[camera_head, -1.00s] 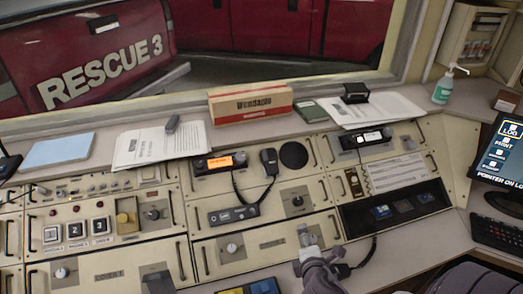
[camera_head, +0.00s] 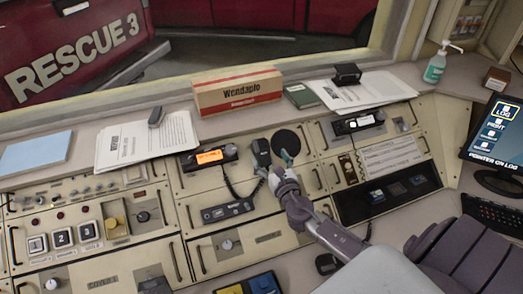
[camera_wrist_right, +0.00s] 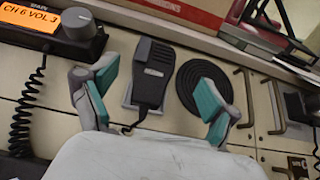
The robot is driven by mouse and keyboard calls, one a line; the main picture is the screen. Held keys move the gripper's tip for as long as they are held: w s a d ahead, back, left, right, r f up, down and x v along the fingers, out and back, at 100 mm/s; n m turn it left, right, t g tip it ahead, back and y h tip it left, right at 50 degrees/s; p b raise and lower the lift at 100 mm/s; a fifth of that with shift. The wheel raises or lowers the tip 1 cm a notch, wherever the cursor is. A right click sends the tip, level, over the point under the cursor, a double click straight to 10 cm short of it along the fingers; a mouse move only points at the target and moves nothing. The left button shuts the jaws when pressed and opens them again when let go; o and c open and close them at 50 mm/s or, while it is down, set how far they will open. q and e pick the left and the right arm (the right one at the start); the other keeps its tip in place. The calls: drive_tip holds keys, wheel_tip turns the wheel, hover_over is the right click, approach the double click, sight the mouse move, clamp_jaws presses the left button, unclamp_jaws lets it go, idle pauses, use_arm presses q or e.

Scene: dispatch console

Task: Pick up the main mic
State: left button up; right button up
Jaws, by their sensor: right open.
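The main mic (camera_head: 261,152) is a black hand mic resting upright in a holder on the console panel, beside the radio with the orange display (camera_head: 209,157). It also shows in the right wrist view (camera_wrist_right: 154,78), between the open fingers but farther off. My right gripper (camera_head: 272,164) is open and empty just in front of the mic, its teal pads apart; it also shows in the right wrist view (camera_wrist_right: 152,100). The mic's lower end and part of its cord are partly hidden by the gripper in the head view. My left gripper is not in view.
A round black speaker (camera_head: 286,143) sits right of the mic. A coiled cord (camera_head: 229,182) hangs left of it. A red and tan box (camera_head: 237,91) and papers (camera_head: 146,139) lie on the ledge behind. Panel handles (camera_wrist_right: 274,104) stick out nearby.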

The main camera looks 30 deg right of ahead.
sight(262, 149)
drive_tip(key=shift+w+r, duration=0.1)
drive_tip(key=shift+w, duration=0.6)
drive_tip(key=x, duration=0.3)
drive_tip(key=shift+w+a+f, duration=0.15)
drive_tip(key=shift+w+f, duration=0.1)
drive_tip(key=shift+w, duration=0.3)
drive_tip(key=shift+s, duration=0.1)
drive_tip(key=shift+c, duration=0.8)
drive_tip(key=c, duration=1.1)
drive_tip(key=shift+c, duration=0.6)
use_arm(q)
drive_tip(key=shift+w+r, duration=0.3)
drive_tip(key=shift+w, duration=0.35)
drive_tip(key=shift+p, duration=0.3)
use_arm(e)
drive_tip(key=shift+r, duration=0.15)
